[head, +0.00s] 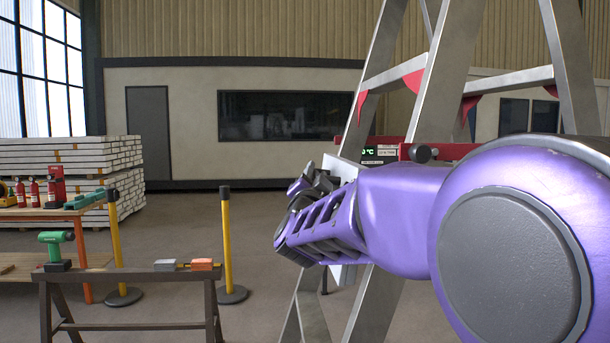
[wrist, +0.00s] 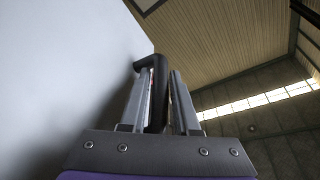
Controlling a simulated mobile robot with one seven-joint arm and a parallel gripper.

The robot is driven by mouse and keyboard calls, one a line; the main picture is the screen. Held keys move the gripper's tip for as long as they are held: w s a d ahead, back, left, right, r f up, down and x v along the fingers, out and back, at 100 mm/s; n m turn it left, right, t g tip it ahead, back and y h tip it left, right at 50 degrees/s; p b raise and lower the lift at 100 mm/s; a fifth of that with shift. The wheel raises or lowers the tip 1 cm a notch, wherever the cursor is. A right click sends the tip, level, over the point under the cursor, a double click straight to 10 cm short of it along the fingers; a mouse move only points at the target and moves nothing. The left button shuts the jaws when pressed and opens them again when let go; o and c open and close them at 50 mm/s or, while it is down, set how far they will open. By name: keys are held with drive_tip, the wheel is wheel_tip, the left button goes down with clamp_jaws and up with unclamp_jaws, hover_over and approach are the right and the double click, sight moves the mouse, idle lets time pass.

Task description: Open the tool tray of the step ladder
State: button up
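The step ladder (head: 449,62) stands at the right in the head view, with grey metal legs and red brackets. A pale flat panel, which looks like the tool tray (head: 345,273), stands upright behind my gripper (head: 303,190). In the wrist view the tray (wrist: 55,75) fills the left side, and a black handle (wrist: 157,90) sticks out from its edge. My gripper (wrist: 160,85) has one finger on each side of the handle. A narrow gap shows between the handle and the right finger. My purple arm hides much of the ladder's lower part.
A low trestle (head: 130,274) at the lower left carries a green drill (head: 56,248) and small blocks. Yellow posts (head: 227,240) stand behind it. A red unit with a display (head: 382,151) shows behind the ladder. The floor between posts and ladder is clear.

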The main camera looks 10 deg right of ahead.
clamp_jaws()
idle(1.2)
